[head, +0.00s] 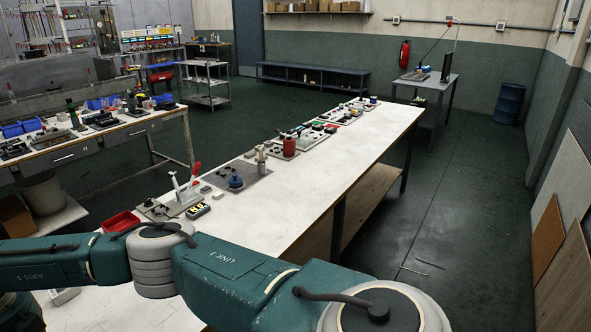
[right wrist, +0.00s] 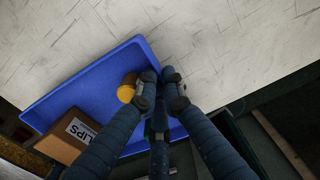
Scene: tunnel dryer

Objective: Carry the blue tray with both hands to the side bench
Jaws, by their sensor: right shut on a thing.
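The blue tray (right wrist: 95,90) shows in the right wrist view, with a yellow round thing (right wrist: 127,88) and a brown box with a printed label (right wrist: 72,138) in it. My right gripper (right wrist: 160,78) is shut on the tray's right edge. The tray is over or on a pale surface; I cannot tell whether it touches it. The head view does not show the tray or either gripper; only a green arm of mine crosses its lower part. I cannot tell which bench is the side bench.
A long white bench (head: 340,158) runs into the distance, with fixtures, a red bin (head: 122,222) and small parts along its left side. Its right half is mostly clear. Another workbench (head: 120,132) stands at left. The floor at right is open, with boards (head: 565,262) against the wall.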

